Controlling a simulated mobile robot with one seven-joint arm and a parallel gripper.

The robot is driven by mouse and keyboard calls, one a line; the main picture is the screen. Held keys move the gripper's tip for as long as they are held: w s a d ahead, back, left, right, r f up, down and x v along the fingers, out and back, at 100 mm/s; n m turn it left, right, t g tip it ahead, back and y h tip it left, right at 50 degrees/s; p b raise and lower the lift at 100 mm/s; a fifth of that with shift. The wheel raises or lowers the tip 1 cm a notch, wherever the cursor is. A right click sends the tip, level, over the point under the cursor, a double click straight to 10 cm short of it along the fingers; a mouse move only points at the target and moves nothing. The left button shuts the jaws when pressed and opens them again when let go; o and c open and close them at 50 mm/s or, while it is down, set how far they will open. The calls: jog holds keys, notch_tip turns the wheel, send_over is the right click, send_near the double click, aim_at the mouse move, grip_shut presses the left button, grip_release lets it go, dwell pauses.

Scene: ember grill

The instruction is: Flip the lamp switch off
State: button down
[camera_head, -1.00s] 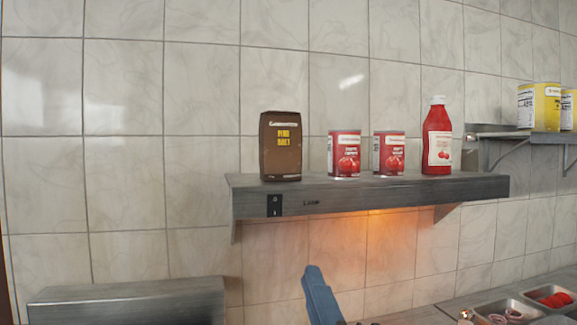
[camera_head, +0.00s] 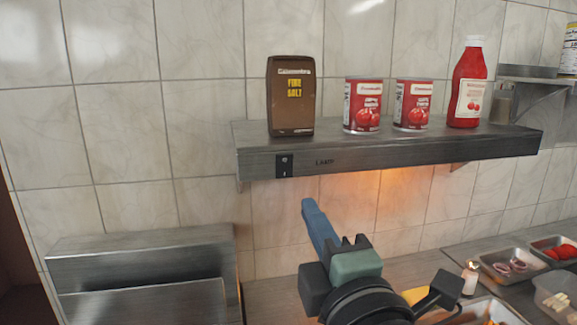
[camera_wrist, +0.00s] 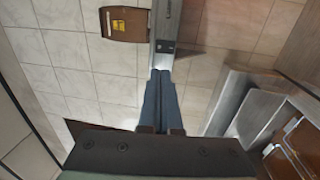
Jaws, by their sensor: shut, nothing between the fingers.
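The lamp switch (camera_head: 285,165) is a small black rocker plate on the front edge of the grey metal shelf (camera_head: 400,158), left of the word LAMP. An orange glow shows on the tiles under the shelf. The switch also shows in the wrist view (camera_wrist: 165,46), just beyond the fingertips. My gripper (camera_head: 308,203) has blue fingers that are shut and empty. In the head view its tips are below and slightly right of the switch, apart from it. In the wrist view the closed fingers (camera_wrist: 160,74) point toward the switch.
On the shelf stand a brown fire salt container (camera_head: 291,100), two red cans (camera_head: 362,108) (camera_head: 412,106) and a red bottle (camera_head: 468,85). A metal box-like unit (camera_head: 140,255) is at lower left. Food trays (camera_head: 510,268) sit at lower right.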

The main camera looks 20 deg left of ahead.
jog(key=p, duration=0.6)
send_near(283, 159)
jog(key=x, duration=0.5)
jog(key=shift+w, duration=0.2)
jog(key=shift+x, duration=0.8)
jog(key=shift+f, duration=0.1)
jog(key=shift+w+a+r+p, duration=0.15)
jog(key=shift+r+p, duration=0.2)
jog(key=shift+g+h, duration=0.3)
jog(key=shift+g, duration=0.1)
jog(key=shift+f, duration=0.1)
